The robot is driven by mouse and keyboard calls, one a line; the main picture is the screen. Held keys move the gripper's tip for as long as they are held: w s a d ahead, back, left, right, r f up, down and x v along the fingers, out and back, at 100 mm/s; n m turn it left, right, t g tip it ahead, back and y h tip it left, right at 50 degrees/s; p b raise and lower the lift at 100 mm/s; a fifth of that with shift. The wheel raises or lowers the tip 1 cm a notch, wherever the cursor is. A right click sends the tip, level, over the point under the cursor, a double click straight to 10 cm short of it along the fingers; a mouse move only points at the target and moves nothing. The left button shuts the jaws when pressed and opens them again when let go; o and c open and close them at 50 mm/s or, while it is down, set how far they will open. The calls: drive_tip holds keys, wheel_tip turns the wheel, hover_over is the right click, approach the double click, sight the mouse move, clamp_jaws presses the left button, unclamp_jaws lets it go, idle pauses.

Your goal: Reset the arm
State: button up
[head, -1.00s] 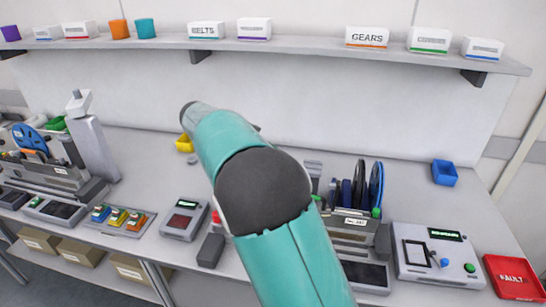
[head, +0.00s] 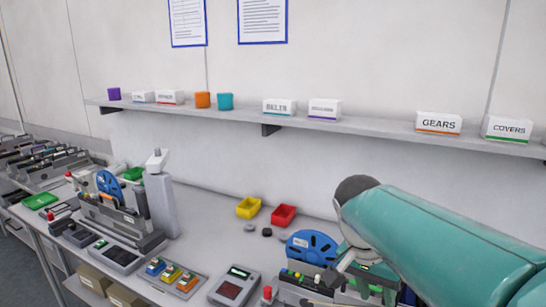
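My teal arm with its dark joint reaches in from the right edge of the head view and covers part of the bench there. Its far end stops near a feeder trolley with a blue reel (head: 312,247) at the lower right. I cannot make out the gripper's fingers, so their state does not show. Another feeder trolley with a blue reel (head: 110,184) stands at the left of the bench, beside a grey post (head: 161,200).
A wall shelf (head: 380,127) holds labelled boxes such as the gears box (head: 438,122). A yellow bin (head: 248,207) and a red bin (head: 284,215) sit at the bench's back. A tray of coloured blocks (head: 172,276) and a small device (head: 234,286) lie in front.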

drive_tip(key=s+a+f+n+t+y, duration=0.3)
drive_tip(key=s+n+t, duration=0.2)
drive_tip(key=s+n, duration=0.3)
drive_tip(key=shift+s+a+f+n, duration=0.2)
drive_tip(key=shift+s+n, duration=0.1)
drive_tip(key=shift+s, duration=0.55)
